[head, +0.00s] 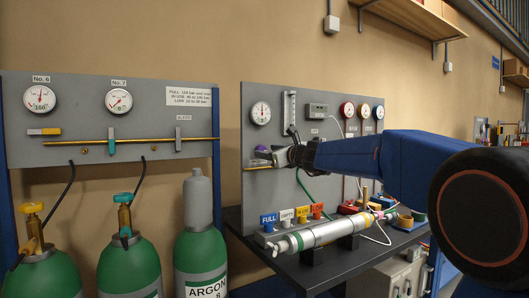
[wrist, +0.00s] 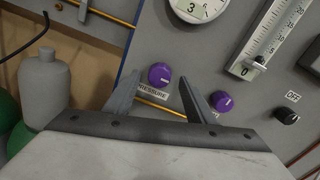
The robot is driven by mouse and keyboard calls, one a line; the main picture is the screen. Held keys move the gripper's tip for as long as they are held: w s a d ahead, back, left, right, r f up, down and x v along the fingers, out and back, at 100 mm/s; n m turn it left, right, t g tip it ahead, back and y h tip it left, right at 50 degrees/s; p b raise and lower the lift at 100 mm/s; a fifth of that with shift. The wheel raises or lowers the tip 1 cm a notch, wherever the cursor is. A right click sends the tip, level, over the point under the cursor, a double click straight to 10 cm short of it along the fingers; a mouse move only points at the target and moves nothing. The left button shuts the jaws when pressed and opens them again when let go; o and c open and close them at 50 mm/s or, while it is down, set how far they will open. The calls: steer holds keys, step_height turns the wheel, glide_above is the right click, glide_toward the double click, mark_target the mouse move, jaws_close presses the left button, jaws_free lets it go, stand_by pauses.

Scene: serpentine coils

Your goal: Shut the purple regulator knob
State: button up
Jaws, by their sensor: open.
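Two purple knobs show on the grey panel in the wrist view. One purple knob (wrist: 159,75), with a white pointer mark and a PRESSURE label below it, appears in the gap between my fingertips. The other purple knob (wrist: 221,101) is to the right, just beyond the right finger, its label mostly hidden. My gripper (wrist: 159,80) is open and empty, facing the panel; I cannot tell whether it touches a knob. In the head view my gripper (head: 276,156) is close to the panel, with a bit of purple (head: 262,149) beside its tip.
A round gauge (wrist: 201,6), a flow tube (wrist: 268,40) and a black OFF knob (wrist: 287,115) are near my gripper. A silver cylinder (head: 320,234) lies on the dark bench below. Green gas bottles (head: 128,268) stand at the left.

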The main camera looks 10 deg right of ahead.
steer(key=x, duration=0.3)
steer(key=shift+s, duration=0.1)
steer(key=c, duration=1)
steer(key=shift+c, duration=0.2)
